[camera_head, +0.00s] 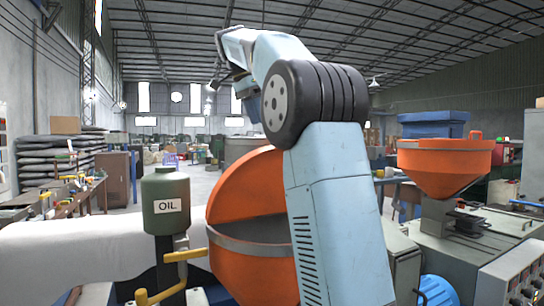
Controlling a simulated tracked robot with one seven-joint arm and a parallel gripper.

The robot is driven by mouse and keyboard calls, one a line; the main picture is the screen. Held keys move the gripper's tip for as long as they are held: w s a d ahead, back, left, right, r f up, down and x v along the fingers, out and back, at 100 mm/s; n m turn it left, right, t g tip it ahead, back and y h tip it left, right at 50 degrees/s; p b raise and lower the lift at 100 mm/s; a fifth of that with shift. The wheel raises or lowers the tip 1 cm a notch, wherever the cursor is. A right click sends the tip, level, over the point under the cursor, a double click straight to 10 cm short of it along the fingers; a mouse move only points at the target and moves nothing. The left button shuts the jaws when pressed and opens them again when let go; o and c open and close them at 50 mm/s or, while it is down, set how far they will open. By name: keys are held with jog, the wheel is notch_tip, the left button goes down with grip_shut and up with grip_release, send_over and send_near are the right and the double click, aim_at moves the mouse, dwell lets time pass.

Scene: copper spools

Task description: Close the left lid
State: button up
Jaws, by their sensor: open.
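The left hopper (250,272) is an orange bowl with a grey rim. Its orange lid (248,185) stands raised, tilted up above the rim. My blue-grey arm passes in front of the right side of the lid and hopper and hides part of both. My gripper (232,78) is at the far end of the arm, above the lid in the picture and apart from it. It is small and partly hidden by my own arm, and I see nothing held in it.
A green oil tank (166,200) and yellow pipes (165,280) stand left of the hopper. A second orange hopper (445,172) with a flat lid down stands at the right, above a grey machine (470,240). A white cylinder (75,255) lies at the left.

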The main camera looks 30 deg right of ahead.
aim_at(272, 155)
jog(key=shift+m+g, duration=0.3)
jog(key=shift+m, duration=0.4)
jog(key=x, duration=0.4)
jog(key=w+x, duration=0.1)
jog(key=x, duration=0.8)
jog(key=shift+w+d, duration=0.2)
jog(key=shift+d, duration=0.05)
jog(key=shift+c, duration=0.2)
grip_shut()
